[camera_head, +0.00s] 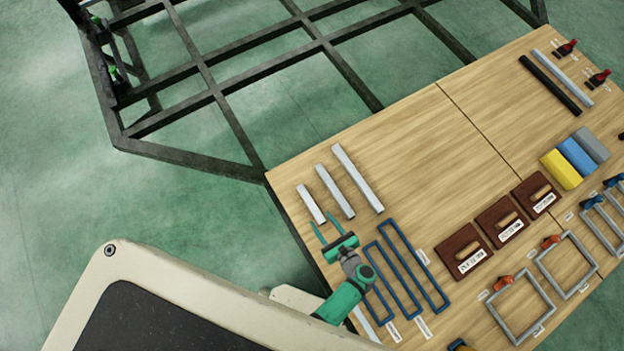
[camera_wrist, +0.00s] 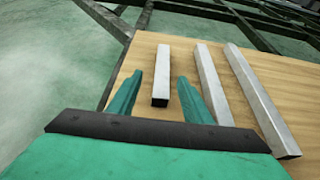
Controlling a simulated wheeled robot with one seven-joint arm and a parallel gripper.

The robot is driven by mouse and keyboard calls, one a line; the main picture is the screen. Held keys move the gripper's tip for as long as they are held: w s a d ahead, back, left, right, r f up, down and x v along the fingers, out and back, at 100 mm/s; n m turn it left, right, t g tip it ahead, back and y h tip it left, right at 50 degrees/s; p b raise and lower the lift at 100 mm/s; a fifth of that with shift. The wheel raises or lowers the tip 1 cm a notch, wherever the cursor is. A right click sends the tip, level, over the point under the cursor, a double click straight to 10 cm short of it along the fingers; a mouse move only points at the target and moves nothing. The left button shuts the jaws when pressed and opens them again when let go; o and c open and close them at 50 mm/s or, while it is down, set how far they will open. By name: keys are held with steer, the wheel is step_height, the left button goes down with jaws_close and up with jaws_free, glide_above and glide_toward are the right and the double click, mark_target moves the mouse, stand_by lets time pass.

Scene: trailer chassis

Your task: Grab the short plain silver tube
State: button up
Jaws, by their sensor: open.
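Three plain silver tubes lie side by side on the wooden table (camera_head: 430,130), near its left edge. The short silver tube (camera_head: 311,205) is leftmost; beside it lie a middle-length tube (camera_head: 335,192) and a long tube (camera_head: 358,178). My green gripper (camera_head: 325,229) is open at the near end of the short tube. In the wrist view the short tube (camera_wrist: 161,75) shows between the two fingers of my gripper (camera_wrist: 162,87), with its near end toward the palm. The middle tube (camera_wrist: 212,85) and the long tube (camera_wrist: 258,95) are to the right of the fingers.
Blue rectangular frames (camera_head: 412,265) lie just right of my arm. Brown boxes (camera_head: 463,252), grey clamp-like frames (camera_head: 520,308) and coloured blocks (camera_head: 562,169) lie farther right. A dark metal chassis (camera_head: 208,80) stands behind the table. Bare wood lies right of the tubes.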

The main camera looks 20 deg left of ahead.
mark_target(311, 204)
steer(key=x, duration=0.8)
steer(key=shift+w+a+f, duration=0.15)
steer(key=shift+w, duration=0.25)
steer(key=shift+c, duration=1.2)
jaws_close()
